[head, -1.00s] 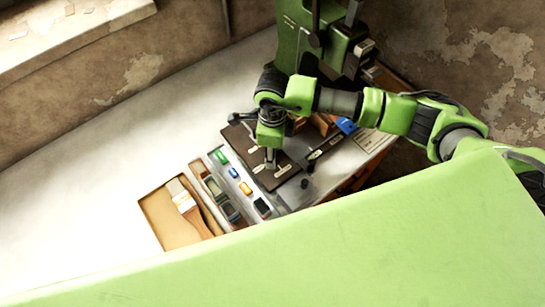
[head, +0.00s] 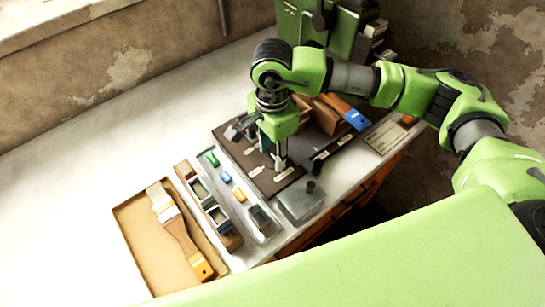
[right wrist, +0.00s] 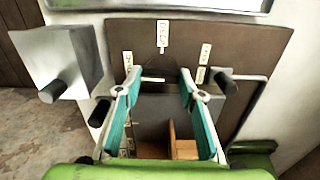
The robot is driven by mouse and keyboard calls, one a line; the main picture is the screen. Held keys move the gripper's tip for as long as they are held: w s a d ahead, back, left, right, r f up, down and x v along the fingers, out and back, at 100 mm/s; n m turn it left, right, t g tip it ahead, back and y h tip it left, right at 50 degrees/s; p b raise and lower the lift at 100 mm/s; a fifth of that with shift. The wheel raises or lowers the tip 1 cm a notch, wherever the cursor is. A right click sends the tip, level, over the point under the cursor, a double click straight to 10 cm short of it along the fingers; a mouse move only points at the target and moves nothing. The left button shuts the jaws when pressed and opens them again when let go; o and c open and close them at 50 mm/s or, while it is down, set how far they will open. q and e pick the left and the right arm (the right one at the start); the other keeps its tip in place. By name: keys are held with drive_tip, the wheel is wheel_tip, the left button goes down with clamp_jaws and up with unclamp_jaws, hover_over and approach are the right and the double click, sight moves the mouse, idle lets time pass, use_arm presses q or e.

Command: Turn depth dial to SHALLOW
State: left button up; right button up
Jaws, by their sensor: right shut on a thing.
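The dark brown panel (head: 266,183) with small white labels lies on the bench in the head view. It fills the upper part of the right wrist view (right wrist: 205,35), with a label (right wrist: 162,33) near its top. My right gripper (head: 279,165) points down at the panel. In the right wrist view its two teal-padded fingers (right wrist: 158,80) stand either side of a dark, rounded part, which I take to be the depth dial (right wrist: 154,70), and are shut on it. Most of the dial is hidden, and I cannot read its setting. My left gripper is out of view.
A tray with a paintbrush (head: 175,232) and a rack of small coloured pieces (head: 239,195) lie left of the panel. A grey box with a black knob (head: 302,200) sits near the bench's front edge. The green press (head: 290,22) stands behind. The bench's left side is clear.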

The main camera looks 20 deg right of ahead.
sight(273, 155)
drive_tip(key=shift+n+b, duration=0.3)
drive_tip(key=shift+n, duration=0.1)
drive_tip(key=o, duration=1.1)
wheel_tip(273, 155, up, 12)
drive_tip(key=shift+r, duration=0.1)
